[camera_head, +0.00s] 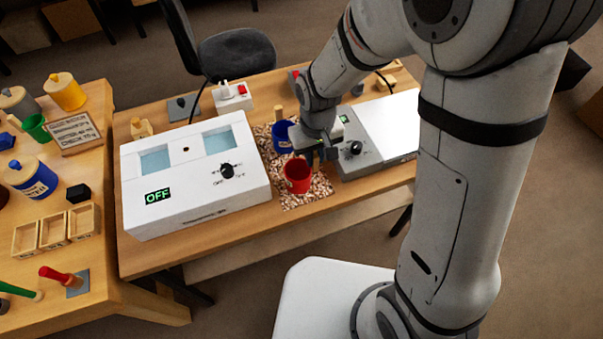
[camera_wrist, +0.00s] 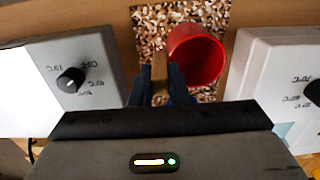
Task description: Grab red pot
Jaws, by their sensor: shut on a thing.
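The red pot (camera_head: 297,178) is an open, empty-looking cup over the speckled brown-and-white mat (camera_head: 315,198), between two white boxes. In the wrist view the red pot (camera_wrist: 207,65) shows its open mouth, with a pale wooden handle (camera_wrist: 159,70) beside it. My gripper (camera_head: 318,156) is at the pot's side, and its dark fingers (camera_wrist: 160,82) are closed around the wooden handle. The pot looks upright or slightly tilted. I cannot tell whether its base touches the mat.
A blue pot (camera_head: 282,135) with a wooden handle stands just behind the red one. The large white box (camera_head: 190,180) with an OFF display is to the left. Another white box with a knob (camera_head: 355,149) is to the right. The side table (camera_head: 90,255) holds jars and trays.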

